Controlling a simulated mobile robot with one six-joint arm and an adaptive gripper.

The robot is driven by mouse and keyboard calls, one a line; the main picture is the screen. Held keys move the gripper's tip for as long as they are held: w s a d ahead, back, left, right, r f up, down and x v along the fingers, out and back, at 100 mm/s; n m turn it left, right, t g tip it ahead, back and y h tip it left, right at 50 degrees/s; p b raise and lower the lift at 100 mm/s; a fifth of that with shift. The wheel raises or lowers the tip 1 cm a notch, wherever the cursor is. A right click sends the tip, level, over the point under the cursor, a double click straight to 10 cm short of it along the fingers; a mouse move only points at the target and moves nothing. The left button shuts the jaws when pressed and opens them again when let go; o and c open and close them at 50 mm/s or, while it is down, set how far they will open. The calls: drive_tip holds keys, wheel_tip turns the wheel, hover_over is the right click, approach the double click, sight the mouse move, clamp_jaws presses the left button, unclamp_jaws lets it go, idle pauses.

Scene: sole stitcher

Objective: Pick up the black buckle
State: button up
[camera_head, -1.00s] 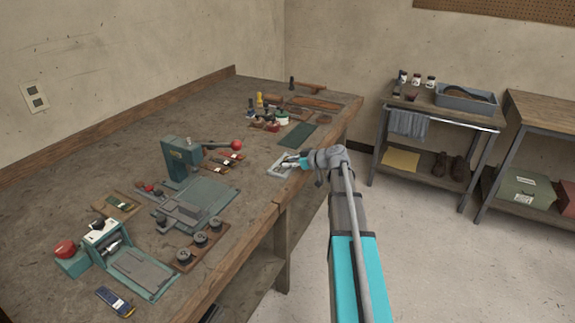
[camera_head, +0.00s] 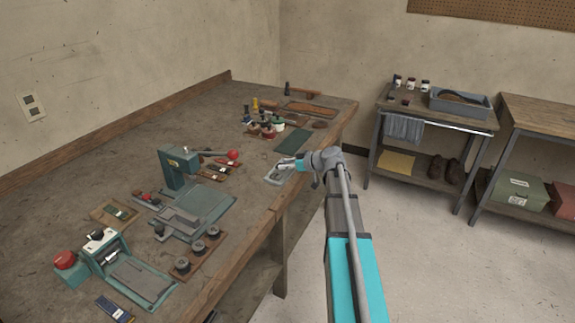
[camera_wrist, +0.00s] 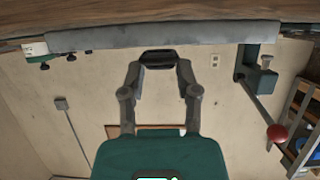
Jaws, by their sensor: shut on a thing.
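The black buckle (camera_wrist: 159,58) is a small dark piece between the fingertips in the wrist view. My gripper (camera_wrist: 159,65) is shut on it, with a finger at each end. In the head view my gripper (camera_head: 284,165) is over a small light-grey tray (camera_head: 271,180) near the bench's right edge. The buckle is too small to make out there. The gap between gripper and tray is hard to judge.
The bench (camera_head: 110,165) carries a green press with a red-knobbed lever (camera_head: 180,165) left of my gripper. A dark green mat (camera_head: 280,141) and a cluster of bottles (camera_head: 265,122) lie behind. A side cart (camera_head: 440,115) stands at the right.

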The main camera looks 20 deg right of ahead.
drive_tip(key=s+a+r+p, duration=0.9)
drive_tip(key=s+r+p, duration=0.1)
drive_tip(key=s, duration=0.1)
drive_tip(key=shift+r, duration=0.4)
drive_tip(key=shift+w+d+r, duration=0.1)
idle(0.4)
